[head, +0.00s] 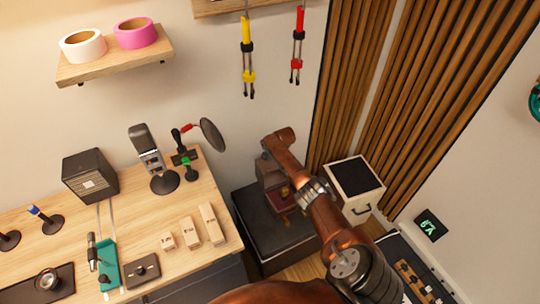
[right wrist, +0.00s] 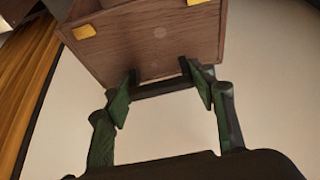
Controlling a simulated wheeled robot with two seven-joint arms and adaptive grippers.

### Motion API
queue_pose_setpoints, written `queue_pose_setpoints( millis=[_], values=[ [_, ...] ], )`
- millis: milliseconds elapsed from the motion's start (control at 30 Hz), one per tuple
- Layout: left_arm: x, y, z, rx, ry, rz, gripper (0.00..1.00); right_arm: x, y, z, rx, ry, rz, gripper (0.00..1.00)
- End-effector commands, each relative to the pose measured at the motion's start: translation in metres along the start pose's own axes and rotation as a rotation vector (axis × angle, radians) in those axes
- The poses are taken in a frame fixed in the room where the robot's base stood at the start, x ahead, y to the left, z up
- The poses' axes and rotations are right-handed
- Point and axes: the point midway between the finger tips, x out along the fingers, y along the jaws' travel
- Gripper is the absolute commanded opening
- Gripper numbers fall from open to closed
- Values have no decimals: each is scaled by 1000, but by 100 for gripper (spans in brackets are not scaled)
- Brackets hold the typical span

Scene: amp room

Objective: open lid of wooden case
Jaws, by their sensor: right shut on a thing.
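The wooden case (head: 268,179) sits on a dark box by the wall in the head view, partly hidden by my right arm. A reddish inside with a brass-coloured spot shows at its front, and its lid looks raised. In the right wrist view a brown wooden panel, seemingly the lid (right wrist: 150,50), has brass corners. My right gripper (right wrist: 169,86) is at the panel's lower edge, its dark green fingers spread to either side but shut on it. The exact contact is partly hidden. My left gripper is not in view.
A microphone (head: 150,160) and a round pop filter (head: 212,135) stand near the desk's right end. Slatted panels (head: 400,90) line the corner behind.

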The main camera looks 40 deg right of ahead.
Motion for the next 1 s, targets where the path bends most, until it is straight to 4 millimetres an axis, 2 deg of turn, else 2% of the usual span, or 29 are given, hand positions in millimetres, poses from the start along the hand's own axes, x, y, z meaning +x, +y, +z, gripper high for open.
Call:
queue_pose_setpoints(
  millis=[33, 67, 300, 733, 1000],
  values=[
    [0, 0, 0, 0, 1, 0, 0, -5, 0, -12, -2, 22, 2, 8],
    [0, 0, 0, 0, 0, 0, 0, -6, 0, -12, -2, 22, 2, 52],
    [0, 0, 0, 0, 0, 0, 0, -4, 0, -8, -2, 14, 2, 69],
    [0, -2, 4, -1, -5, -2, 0, -6, 0, -5, -2, 8, 0, 70],
    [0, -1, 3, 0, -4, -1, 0, -31, 0, -4, -4, 10, 1, 70]
  ],
)
